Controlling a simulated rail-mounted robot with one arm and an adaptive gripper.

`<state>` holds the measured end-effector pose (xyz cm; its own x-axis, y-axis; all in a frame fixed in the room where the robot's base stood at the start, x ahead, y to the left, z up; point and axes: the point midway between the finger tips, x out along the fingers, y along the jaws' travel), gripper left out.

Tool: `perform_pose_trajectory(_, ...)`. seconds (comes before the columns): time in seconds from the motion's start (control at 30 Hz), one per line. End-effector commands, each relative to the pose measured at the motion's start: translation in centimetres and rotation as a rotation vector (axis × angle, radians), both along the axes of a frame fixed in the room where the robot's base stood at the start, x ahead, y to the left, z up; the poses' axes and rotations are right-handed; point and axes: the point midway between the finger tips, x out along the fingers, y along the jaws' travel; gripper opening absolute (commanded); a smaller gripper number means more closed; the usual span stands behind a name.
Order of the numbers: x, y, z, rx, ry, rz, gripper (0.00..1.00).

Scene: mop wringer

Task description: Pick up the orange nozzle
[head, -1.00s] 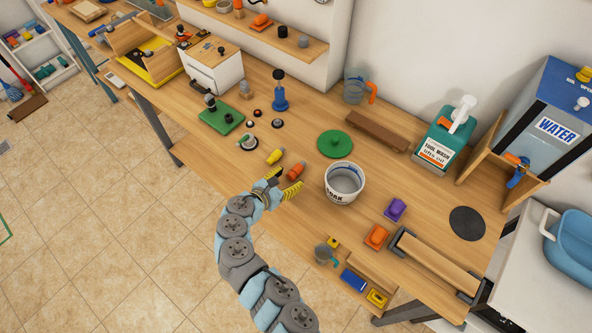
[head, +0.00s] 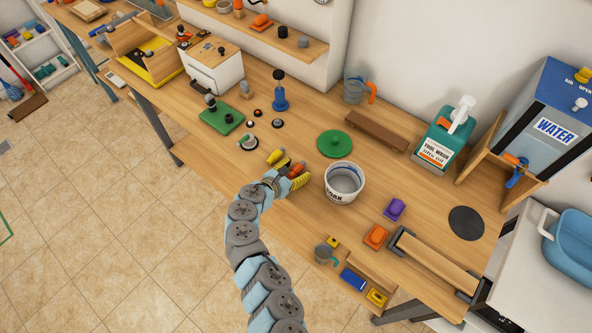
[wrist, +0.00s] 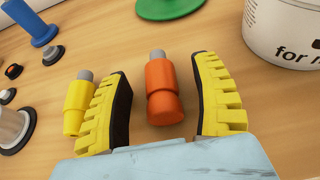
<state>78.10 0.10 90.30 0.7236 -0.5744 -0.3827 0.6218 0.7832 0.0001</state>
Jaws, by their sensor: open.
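The orange nozzle (wrist: 162,92) lies on the wooden table between the two yellow-ribbed fingers of my gripper (wrist: 165,95) in the wrist view. It has an orange body and a grey tip that points away from me. The fingers are open, one on each side, with a visible gap to the nozzle on both sides. In the head view the nozzle (head: 297,170) shows partly between the fingers of my gripper (head: 288,171). A yellow nozzle (wrist: 78,103) lies just outside the left finger, very close to it.
A white bucket (wrist: 288,35) stands right of my right finger. A green disc (head: 334,144) lies beyond the nozzles. A blue post (wrist: 36,25) and small black-based parts (wrist: 12,128) stand to the left. Bare table lies between the nozzle and the green disc.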

Motion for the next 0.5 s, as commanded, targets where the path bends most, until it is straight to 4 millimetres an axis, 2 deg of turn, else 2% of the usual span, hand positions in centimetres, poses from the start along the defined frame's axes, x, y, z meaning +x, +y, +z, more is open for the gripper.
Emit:
perform_pose_trajectory(0.17,0.00,0.00,0.01,0.000,0.000,0.000,0.64)
perform_pose_trajectory(0.3,0.00,0.01,0.01,0.000,0.000,0.000,0.24)
perform_pose_trajectory(0.4,0.00,0.00,0.00,0.000,0.000,0.000,0.00)
perform_pose_trajectory(0.5,0.00,0.00,-0.01,0.001,0.001,0.000,0.00)
